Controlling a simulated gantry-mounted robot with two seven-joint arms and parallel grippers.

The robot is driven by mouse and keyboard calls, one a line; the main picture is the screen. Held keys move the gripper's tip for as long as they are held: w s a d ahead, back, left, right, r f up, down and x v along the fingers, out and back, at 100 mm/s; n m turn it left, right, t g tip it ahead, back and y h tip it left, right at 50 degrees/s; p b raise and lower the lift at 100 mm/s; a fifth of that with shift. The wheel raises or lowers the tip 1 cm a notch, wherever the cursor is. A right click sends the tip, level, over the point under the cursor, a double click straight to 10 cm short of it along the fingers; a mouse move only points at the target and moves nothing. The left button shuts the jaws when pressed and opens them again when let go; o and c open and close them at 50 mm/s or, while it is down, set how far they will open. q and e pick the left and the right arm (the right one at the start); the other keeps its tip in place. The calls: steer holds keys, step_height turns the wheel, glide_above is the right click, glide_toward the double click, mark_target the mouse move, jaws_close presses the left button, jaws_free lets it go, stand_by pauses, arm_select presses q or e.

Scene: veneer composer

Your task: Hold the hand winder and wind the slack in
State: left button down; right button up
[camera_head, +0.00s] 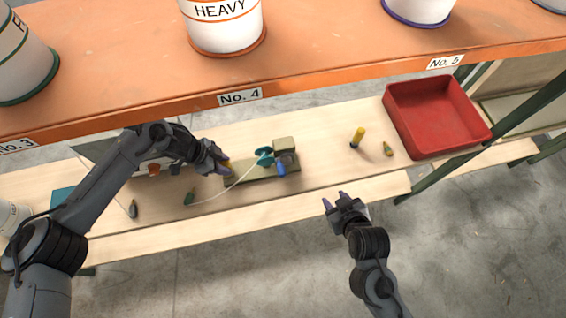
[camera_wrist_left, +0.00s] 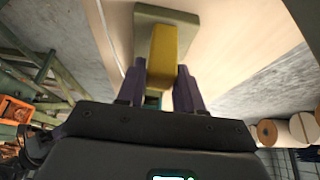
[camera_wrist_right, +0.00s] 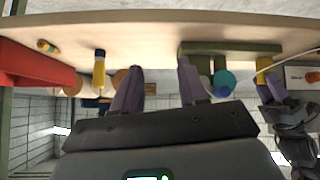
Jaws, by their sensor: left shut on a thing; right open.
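The hand winder has an olive base (camera_head: 262,172) on the light wooden bench, with a teal reel (camera_head: 264,157), an olive block and a blue crank knob (camera_head: 281,168). A pale line (camera_head: 232,187) runs from the reel left to a dark green piece (camera_head: 190,196). My left gripper (camera_head: 224,166) is shut on the winder's yellow grip (camera_wrist_left: 168,48), which stands between its purple fingers. My right gripper (camera_head: 335,201) is open and empty, in front of the bench, right of and apart from the winder. The reel (camera_wrist_right: 224,82) and base (camera_wrist_right: 232,48) also show in the right wrist view.
A red tray (camera_head: 432,140) stands at the bench's right end. A yellow-handled tool (camera_head: 358,137) and a small yellow-green piece (camera_head: 387,149) lie left of it. An orange shelf (camera_head: 330,75) with buckets spans above. Green posts stand at right. The bench between winder and tools is clear.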

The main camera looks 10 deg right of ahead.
steer(key=w+a+m+t+h, duration=0.1)
steer(key=w+a+t+h, duration=0.15)
steer(key=a, duration=0.35)
steer(key=y, duration=0.1)
glide_toward(282, 176)
step_height(282, 176, down, 3)
steer(key=w, duration=0.1)
steer(key=shift+t+y, duration=0.25)
steer(key=shift+t, duration=0.3)
steer(key=shift+w+d+r+x, duration=0.1)
steer(key=shift+r+x, duration=0.1)
steer(key=shift+x, duration=1.05)
steer(key=shift+w+d+r+x, duration=0.1)
steer(key=shift+r+x, duration=0.15)
steer(key=shift+x, duration=1.05)
steer(key=shift+w+d+r+x, duration=0.1)
steer(key=shift+d+r+x, duration=0.1)
steer(key=shift+x, duration=1.05)
